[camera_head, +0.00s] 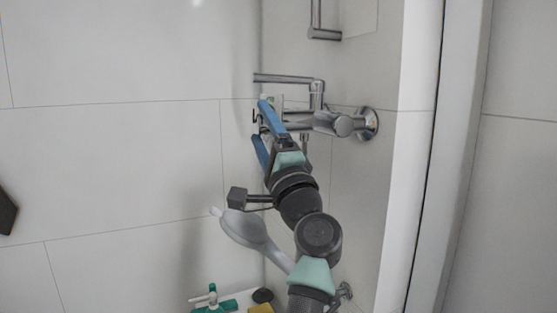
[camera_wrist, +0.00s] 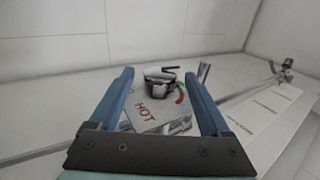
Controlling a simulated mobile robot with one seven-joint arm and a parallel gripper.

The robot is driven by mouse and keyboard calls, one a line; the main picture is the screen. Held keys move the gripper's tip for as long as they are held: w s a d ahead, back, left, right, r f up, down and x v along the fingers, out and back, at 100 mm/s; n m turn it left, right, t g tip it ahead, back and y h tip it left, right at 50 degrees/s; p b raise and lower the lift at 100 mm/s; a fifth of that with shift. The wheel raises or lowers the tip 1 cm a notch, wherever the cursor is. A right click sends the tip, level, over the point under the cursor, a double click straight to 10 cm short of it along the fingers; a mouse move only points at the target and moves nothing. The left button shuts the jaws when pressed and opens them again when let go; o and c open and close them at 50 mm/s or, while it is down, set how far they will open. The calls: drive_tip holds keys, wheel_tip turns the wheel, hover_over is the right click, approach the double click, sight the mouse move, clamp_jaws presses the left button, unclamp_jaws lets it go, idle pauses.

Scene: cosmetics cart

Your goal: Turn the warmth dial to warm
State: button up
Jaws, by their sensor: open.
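The warmth dial (camera_wrist: 159,84) is a small dark and chrome knob with a short lever in the wrist view. It sits on a pale plate (camera_wrist: 145,113) marked "HOT" in red, with a coloured arc at its right. My gripper (camera_wrist: 158,76) is open, with one blue finger on each side of the dial; I cannot tell whether either touches it. In the head view my gripper (camera_head: 260,120) is at the left end of the chrome wall fixture (camera_head: 298,121), and the fingers and arm hide most of the dial there.
A chrome spout (camera_head: 285,79) runs above the fixture, and a round wall mount (camera_head: 368,124) is at its right. Several bottles or items, one green-topped (camera_head: 212,299), are at the bottom.

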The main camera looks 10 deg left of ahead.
drive_tip(key=v, duration=1)
drive_tip(key=shift+s+d+f, duration=0.2)
drive_tip(key=shift+s, duration=0.1)
